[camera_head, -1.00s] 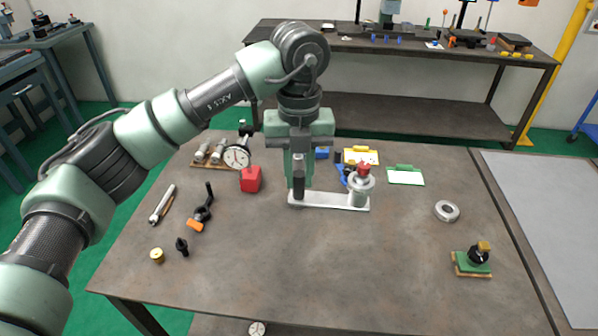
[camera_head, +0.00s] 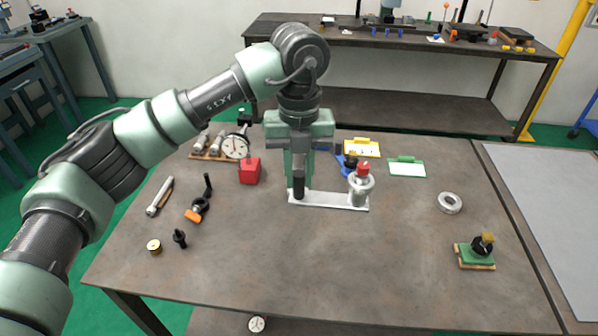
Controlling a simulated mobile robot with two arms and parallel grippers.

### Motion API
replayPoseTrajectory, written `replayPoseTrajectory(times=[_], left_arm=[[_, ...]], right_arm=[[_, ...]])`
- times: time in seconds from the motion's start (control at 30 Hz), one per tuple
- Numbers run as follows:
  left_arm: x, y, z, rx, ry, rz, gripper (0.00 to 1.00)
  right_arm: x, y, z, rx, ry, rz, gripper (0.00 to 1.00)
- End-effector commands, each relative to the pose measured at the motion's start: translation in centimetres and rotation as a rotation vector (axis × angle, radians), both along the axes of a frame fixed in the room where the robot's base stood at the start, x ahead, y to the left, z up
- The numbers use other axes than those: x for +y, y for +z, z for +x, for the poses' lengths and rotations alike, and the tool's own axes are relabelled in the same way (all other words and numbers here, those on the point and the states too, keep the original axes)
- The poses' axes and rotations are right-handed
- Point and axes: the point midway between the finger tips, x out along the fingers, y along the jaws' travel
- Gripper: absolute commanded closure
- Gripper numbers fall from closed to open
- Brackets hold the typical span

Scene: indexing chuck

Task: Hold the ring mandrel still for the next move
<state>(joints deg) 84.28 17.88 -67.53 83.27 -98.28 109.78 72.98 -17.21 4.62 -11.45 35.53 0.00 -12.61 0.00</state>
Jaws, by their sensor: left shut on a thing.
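My left gripper (camera_head: 298,184) points straight down near the middle of the table. It is shut on the left end of a pale flat bar (camera_head: 330,200). A silver round part (camera_head: 361,189) with a red top (camera_head: 363,168) stands upright at the bar's right end. I take this bar and round part to be the ring mandrel. It looks level and hangs over the table; the gap below it cannot be judged. The gripper's fingers partly hide the gripped end. My right gripper is out of view.
A yellow-edged card (camera_head: 362,148) and a green-edged card (camera_head: 407,169) lie behind. A steel ring (camera_head: 450,202) and a green-based fixture (camera_head: 476,254) are at right. The front middle is clear.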

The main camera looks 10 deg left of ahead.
Motion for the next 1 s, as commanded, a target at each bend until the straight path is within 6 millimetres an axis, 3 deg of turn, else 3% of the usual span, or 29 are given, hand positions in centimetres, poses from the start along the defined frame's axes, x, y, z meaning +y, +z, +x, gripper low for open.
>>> replayPoseTrajectory(times=[1.0], left_arm=[[0.0,-3.0,0.0,-0.001,0.0,-0.002,1.0]], right_arm=[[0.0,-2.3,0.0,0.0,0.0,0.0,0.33]])
